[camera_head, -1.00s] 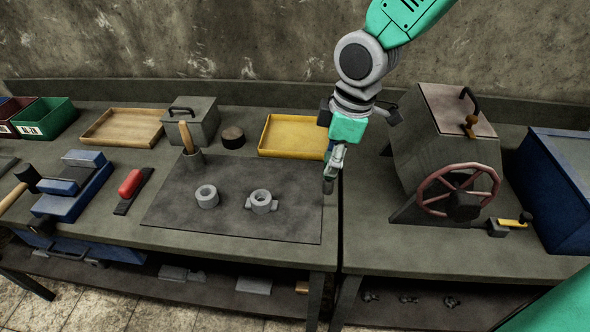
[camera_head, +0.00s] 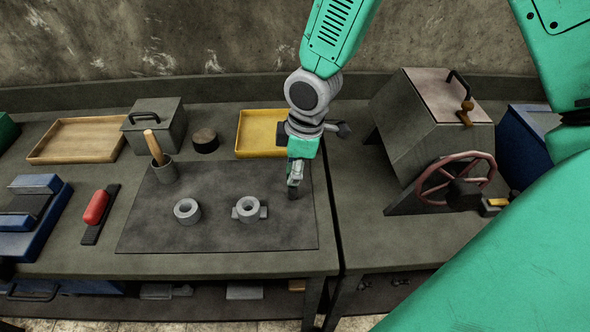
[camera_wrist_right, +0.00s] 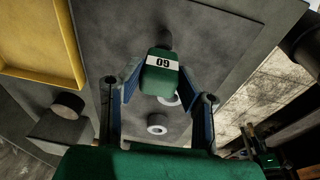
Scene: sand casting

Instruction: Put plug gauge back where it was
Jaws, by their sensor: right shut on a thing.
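My right gripper (camera_head: 295,183) is above the right part of a dark mat (camera_head: 215,235) on the bench. In the wrist view, my right gripper (camera_wrist_right: 158,95) is shut on the plug gauge (camera_wrist_right: 158,82), a green block with a white "GO" label. In the head view the gauge is mostly hidden by the gripper; a small dark tip shows below it. A plain grey ring (camera_head: 187,211) and a ring with side lugs (camera_head: 248,209) lie on the mat, left of the gripper. My left gripper is not in view.
A yellow tray (camera_head: 243,150) lies behind the gripper. A dark round block (camera_head: 205,141) and a lidded box (camera_head: 170,125) stand behind. A machine with a handwheel (camera_head: 452,180) is at right.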

